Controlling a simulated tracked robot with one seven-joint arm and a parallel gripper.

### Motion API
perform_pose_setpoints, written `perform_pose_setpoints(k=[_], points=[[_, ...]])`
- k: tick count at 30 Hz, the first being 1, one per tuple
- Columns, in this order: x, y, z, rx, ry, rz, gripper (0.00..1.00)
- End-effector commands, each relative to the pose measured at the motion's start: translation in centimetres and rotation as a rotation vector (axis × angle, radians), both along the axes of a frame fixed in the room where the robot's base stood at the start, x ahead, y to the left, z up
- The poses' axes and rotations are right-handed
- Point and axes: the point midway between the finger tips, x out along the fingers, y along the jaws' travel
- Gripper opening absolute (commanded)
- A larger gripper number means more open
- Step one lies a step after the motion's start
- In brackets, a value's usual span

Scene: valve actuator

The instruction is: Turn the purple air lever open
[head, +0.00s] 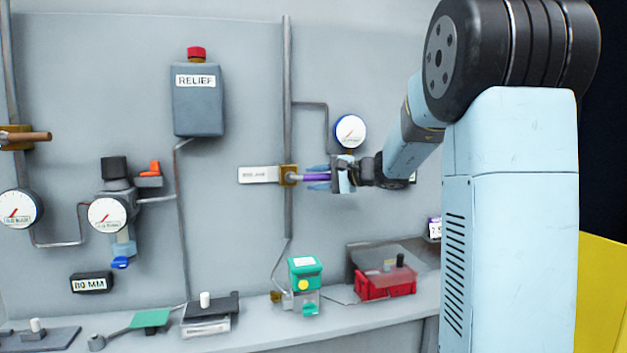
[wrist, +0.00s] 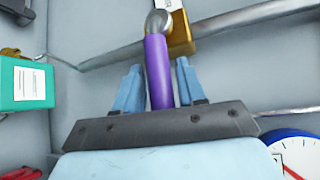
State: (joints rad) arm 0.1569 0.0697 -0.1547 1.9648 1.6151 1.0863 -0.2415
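The purple air lever (head: 313,177) points right from a brass valve body (head: 289,175) on the vertical pipe. In the wrist view the lever (wrist: 157,72) runs from a silver knob down between my fingers, with the brass body (wrist: 180,35) behind. My gripper (head: 319,178) is around the lever's outer part, one blue finger above and one below in the head view. In the wrist view my gripper (wrist: 158,66) has a finger on each side, with narrow gaps. It is open, not clamped. The lever's outer end is hidden by my gripper.
A white label (head: 259,175) is left of the valve. A round gauge (head: 350,131) is above my gripper. A green box (head: 305,272) and a red box (head: 386,283) stand on the shelf below. The wall around the lever is mostly clear.

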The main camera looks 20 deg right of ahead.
Motion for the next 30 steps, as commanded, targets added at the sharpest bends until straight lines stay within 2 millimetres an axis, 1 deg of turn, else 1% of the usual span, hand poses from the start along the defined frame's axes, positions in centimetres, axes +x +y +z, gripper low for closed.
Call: perform_pose_setpoints(k=[1, 2, 12, 20, 21, 23, 30], points=[[0.0, 0.0, 0.0, 0.000, 0.000, 0.000, 0.35], [0.0, 0.0, 0.0, 0.000, 0.000, 0.000, 0.32], [0.0, 0.0, -0.1, 0.000, 0.001, 0.001, 0.00], [0.0, 0.1, -0.2, -0.001, 0.003, 0.002, 0.00], [-0.1, 1.4, -0.1, 0.000, 0.003, 0.005, 0.00], [-0.1, 0.7, -0.2, -0.001, 0.004, 0.003, 0.00], [-0.1, -0.7, 0.0, -0.028, 0.004, -0.007, 0.00]])
